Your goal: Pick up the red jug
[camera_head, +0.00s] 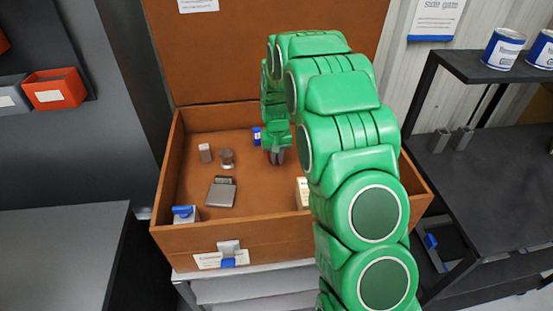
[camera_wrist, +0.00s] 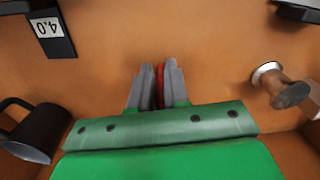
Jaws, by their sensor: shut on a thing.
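My gripper (camera_wrist: 158,88) points down into a brown open box, and its grey fingers are closed on a thin strip of red between them. That strip is the visible part of the red jug (camera_wrist: 160,90); the rest is hidden by the fingers, so its full shape cannot be told. I cannot tell whether the jug touches the box floor.
The brown box (camera_head: 205,237) has raised walls and an upright lid. A black mug (camera_wrist: 35,132), a brown knob-shaped piece (camera_wrist: 275,84) and a black tag marked 4.0 (camera_wrist: 52,36) surround my gripper. A grey flat block (camera_head: 221,194) lies to the left. A dark shelf (camera_head: 475,165) stands right.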

